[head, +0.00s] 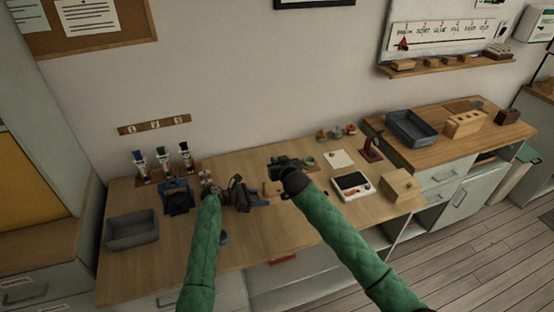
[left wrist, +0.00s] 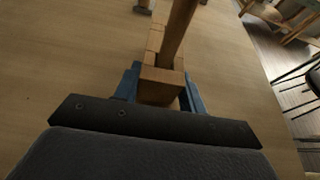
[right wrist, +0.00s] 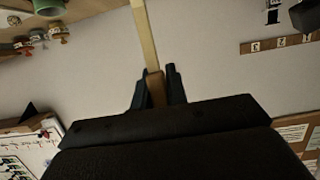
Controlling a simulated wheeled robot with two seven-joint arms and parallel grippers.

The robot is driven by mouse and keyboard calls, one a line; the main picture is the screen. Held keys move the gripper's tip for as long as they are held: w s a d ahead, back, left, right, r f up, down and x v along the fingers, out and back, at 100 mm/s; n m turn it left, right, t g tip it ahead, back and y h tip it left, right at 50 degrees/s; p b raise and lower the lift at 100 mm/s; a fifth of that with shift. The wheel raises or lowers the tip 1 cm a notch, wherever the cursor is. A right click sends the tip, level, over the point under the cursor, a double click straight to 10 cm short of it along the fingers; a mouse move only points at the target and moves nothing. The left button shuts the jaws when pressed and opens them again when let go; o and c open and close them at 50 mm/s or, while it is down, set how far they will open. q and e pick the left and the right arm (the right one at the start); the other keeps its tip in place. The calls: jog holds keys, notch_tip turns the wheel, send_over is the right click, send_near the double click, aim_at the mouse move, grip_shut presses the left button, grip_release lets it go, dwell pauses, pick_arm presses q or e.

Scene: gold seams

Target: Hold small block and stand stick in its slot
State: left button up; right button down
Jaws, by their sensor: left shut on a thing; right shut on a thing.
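In the left wrist view, my left gripper (left wrist: 160,98) is shut on a small wooden block (left wrist: 163,88), with blue pieces on both sides of it. A wooden stick (left wrist: 180,30) rises past the block toward the top edge. Its lower end overlaps the block; I cannot tell how deep it sits in the slot. In the right wrist view, my right gripper (right wrist: 156,88) is shut on a slim wooden stick (right wrist: 146,35) that runs to the top edge. In the head view, my left gripper (head: 209,187) and right gripper (head: 279,166) are over the bench; the held things are mostly hidden.
A grey tray (head: 132,230) is at the bench's left end. Paint bottles (head: 162,160) stand behind a blue clamp-like tool (head: 177,198). A scale (head: 352,186) and a wooden box (head: 398,186) are to the right.

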jog(key=shift+f, duration=1.85)
jog(key=shift+f, duration=2.95)
dwell(2.4)
jog(key=c, duration=1.3)
grip_release()
